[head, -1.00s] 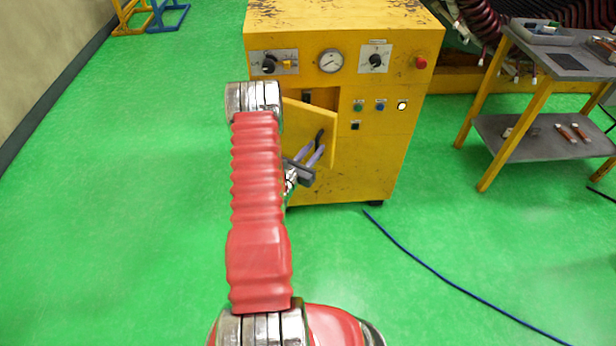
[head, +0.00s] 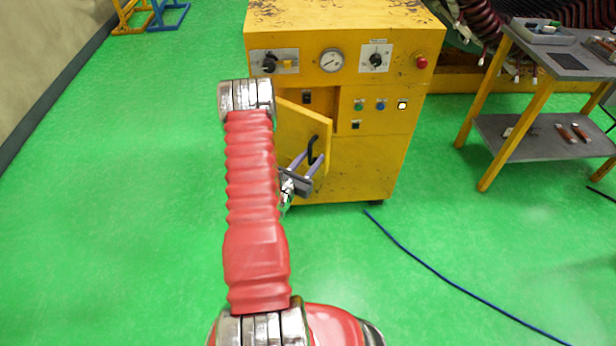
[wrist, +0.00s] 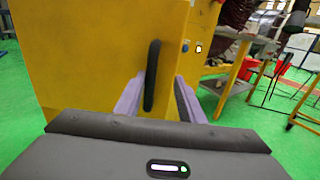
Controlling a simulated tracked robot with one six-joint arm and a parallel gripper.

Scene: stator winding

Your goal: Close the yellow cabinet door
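The yellow cabinet (head: 365,170) stands ahead, and its yellow door (head: 297,128) is partly open, its free right edge swung out towards me. A black curved handle (head: 313,150) is on the door's outer face; it stands upright in the wrist view (wrist: 152,75). My gripper (head: 306,163) is in front of the door, its two purple fingers apart. In the wrist view my gripper (wrist: 160,95) has the handle between its fingers, nearer the left finger, with a gap to the right one. Whether a finger touches the handle or door is unclear. My arm hides the cabinet's left side.
Knobs, a gauge (head: 331,60) and a red button (head: 421,62) are on the cabinet's upper front. A grey table with yellow legs (head: 515,137) stands to the right. A blue cable (head: 430,268) lies on the green floor.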

